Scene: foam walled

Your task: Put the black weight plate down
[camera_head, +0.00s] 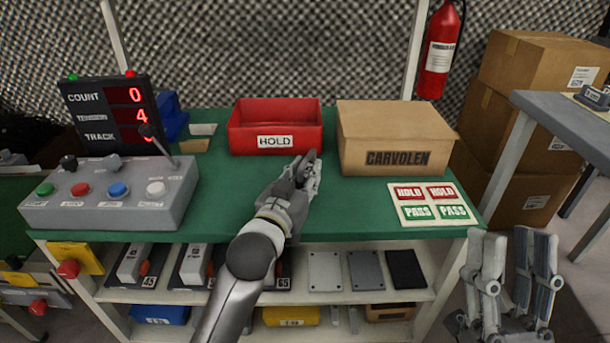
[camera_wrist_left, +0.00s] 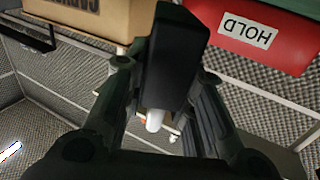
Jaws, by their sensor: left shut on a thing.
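My left gripper (camera_head: 308,175) is above the green table, just in front of the red HOLD bin and left of the carton. In the left wrist view, it is shut on a black, flat-faced block (camera_wrist_left: 175,58), which I take for the black weight plate. The fingers stand on both sides of it, and it is tilted there. In the head view the gripper mostly hides it. My right gripper (camera_head: 512,265) is at the lower right, fingers apart and empty, beside the table. A black flat plate (camera_head: 406,269) also lies on the shelf below.
On the green table (camera_head: 345,213) stand the red HOLD bin (camera_head: 275,142), the CARVOLEN carton (camera_head: 395,155), a HOLD/PASS card (camera_head: 432,203) and a grey control box (camera_head: 110,205). Grey plates (camera_head: 325,271) lie on the shelf. The table's front middle is clear.

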